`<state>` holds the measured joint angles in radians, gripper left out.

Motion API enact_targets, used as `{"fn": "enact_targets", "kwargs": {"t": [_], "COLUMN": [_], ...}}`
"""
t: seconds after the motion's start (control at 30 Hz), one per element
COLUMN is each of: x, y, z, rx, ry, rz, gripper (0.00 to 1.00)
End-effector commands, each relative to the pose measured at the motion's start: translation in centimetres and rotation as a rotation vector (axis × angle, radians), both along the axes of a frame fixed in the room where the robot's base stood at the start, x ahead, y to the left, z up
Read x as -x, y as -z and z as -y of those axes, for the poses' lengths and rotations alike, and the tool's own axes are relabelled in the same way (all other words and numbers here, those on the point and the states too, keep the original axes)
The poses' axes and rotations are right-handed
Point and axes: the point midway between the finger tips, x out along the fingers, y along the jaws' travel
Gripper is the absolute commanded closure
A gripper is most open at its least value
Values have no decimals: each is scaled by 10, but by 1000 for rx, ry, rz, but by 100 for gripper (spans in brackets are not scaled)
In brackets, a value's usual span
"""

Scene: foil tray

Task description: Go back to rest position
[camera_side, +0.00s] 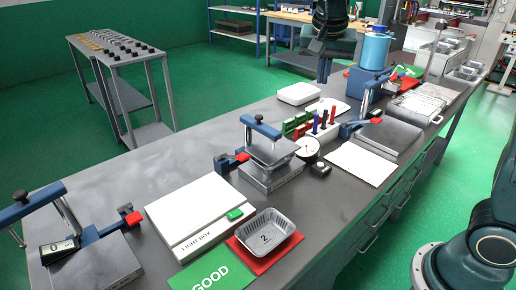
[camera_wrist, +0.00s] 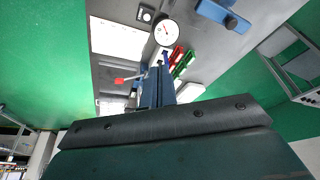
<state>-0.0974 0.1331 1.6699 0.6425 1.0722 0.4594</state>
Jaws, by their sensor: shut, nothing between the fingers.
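My gripper (camera_side: 323,78) hangs pointing down at the top of the side view, above the far part of the bench. Its narrow fingers are together with nothing between them. In the wrist view the fingers (camera_wrist: 158,88) stick out past the dark gripper body. A foil tray (camera_side: 289,239) marked 2 sits upright on a red mat (camera_side: 258,262) near the front of the bench, far from my gripper. The tray does not show in the wrist view.
A white light box (camera_side: 185,213) with a green block (camera_side: 234,214) and a green GOOD card (camera_side: 205,272) lie near the tray. A clamp press (camera_side: 268,175), a dial gauge (camera_side: 307,147), coloured markers (camera_side: 322,120) and a blue container (camera_side: 373,50) stand along the bench.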

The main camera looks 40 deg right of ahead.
Motion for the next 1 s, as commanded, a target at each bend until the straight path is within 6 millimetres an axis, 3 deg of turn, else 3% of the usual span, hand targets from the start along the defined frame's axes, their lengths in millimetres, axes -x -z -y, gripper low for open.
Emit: {"fn": "enact_targets", "kwargs": {"t": [0.2, 0.47, 0.77, 1.0], "x": [46, 99, 161, 207], "y": [-12, -13, 1, 23], "z": [-1, -8, -23, -39], "rx": [6, 20, 42, 64], "ry": [-179, -389, -632, -819], "rz": [18, 41, 75, 107], "gripper": [100, 100, 100, 100]}}
